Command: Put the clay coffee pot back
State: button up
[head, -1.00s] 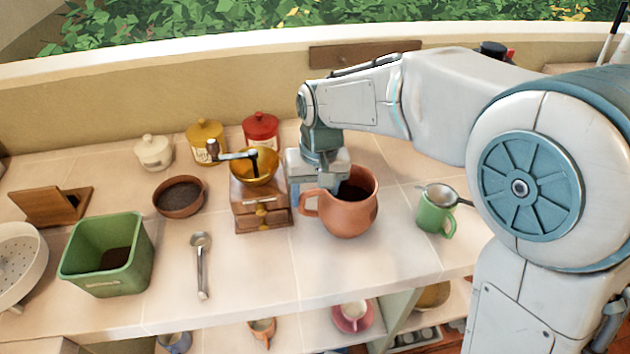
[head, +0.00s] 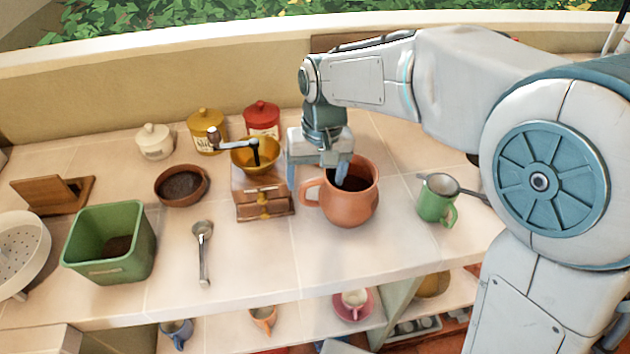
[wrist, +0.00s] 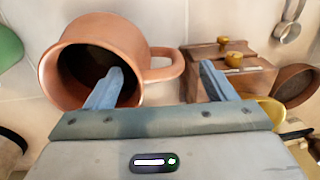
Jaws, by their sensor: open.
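The clay coffee pot (head: 352,207) is a round terracotta jug with dark contents, standing upright on the tiled counter right of the wooden grinder. Its handle (head: 309,195) points left, toward the grinder. My gripper (head: 317,182) is open, pointing down over the handle side of the pot. In the wrist view, the pot (wrist: 68,45) is at upper left and its handle (wrist: 168,66) shows between the spread fingers of my gripper (wrist: 160,70). One finger overlaps the pot's mouth; the other is on the grinder side. I cannot tell whether either finger touches the pot.
The wooden grinder (head: 264,202) stands close left of the pot. A green mug (head: 434,206) with a strainer stands to the right. A spoon (head: 203,250), brown bowl (head: 181,196) and green bin (head: 135,262) are further left. Cups (head: 353,304) sit on the lower shelf.

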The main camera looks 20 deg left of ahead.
notch_tip(320, 180, up, 10)
jog(key=shift+d, duration=0.4)
jog(key=shift+w, duration=0.1)
jog(key=d+f+m+t, duration=0.2)
jog(key=d+m, duration=0.1)
jog(key=d, duration=1.5)
jog(key=s+d+f+m, duration=0.1)
jog(key=s+d+f, duration=0.2)
jog(key=d, duration=0.3)
jog(key=s+d+f+m+t+h, duration=0.1)
jog(key=s+d+f+m, duration=0.1)
jog(key=s+d, duration=0.4)
jog(key=shift+s+d+f, duration=0.3)
jog(key=shift+d+f, duration=0.4)
jog(key=shift+f, duration=0.1)
